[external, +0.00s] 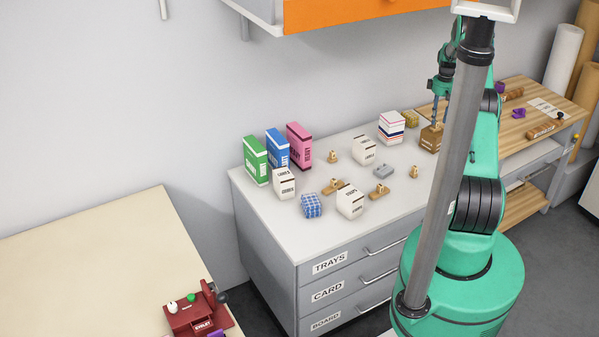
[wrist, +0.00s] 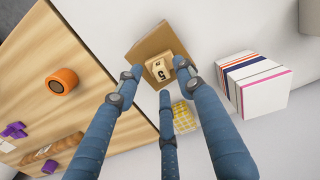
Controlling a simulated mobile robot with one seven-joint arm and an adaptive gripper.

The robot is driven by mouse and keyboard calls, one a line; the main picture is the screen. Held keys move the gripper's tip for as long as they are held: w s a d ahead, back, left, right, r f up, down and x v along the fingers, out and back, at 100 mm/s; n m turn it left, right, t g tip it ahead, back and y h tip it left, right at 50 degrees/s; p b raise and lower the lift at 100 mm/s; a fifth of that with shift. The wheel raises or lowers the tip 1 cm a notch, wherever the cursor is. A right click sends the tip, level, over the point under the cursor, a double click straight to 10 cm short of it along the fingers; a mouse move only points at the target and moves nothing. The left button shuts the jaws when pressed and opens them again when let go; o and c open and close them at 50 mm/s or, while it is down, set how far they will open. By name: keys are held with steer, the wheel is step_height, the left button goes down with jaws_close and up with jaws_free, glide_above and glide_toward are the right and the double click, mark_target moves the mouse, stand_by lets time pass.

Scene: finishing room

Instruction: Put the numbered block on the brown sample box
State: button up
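The brown sample box (external: 431,138) stands at the right end of the white cabinet top; it also shows in the wrist view (wrist: 146,50). The numbered block (wrist: 158,69), light wood with a dark 5, appears to rest on the box top. My gripper (wrist: 159,78) has three blue fingers around the block. Gaps show between the block and the left and lower fingertips; the right fingertip overlaps its edge, and contact there is unclear. In the external view my gripper (external: 436,122) is directly above the box, and the block is not distinguishable there.
A striped white box (external: 391,126) and a yellow checked box (wrist: 185,116) stand close by. A wooden bench (external: 515,112) with an orange roll (wrist: 61,81) adjoins. Several boxes and small wooden pieces occupy the cabinet top (external: 290,225). Its front right is clear.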

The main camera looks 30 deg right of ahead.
mark_target(437, 121)
step_height(437, 121, up, 9)
steer(key=shift+r, duration=0.15)
stand_by(0.4)
stand_by(0.7)
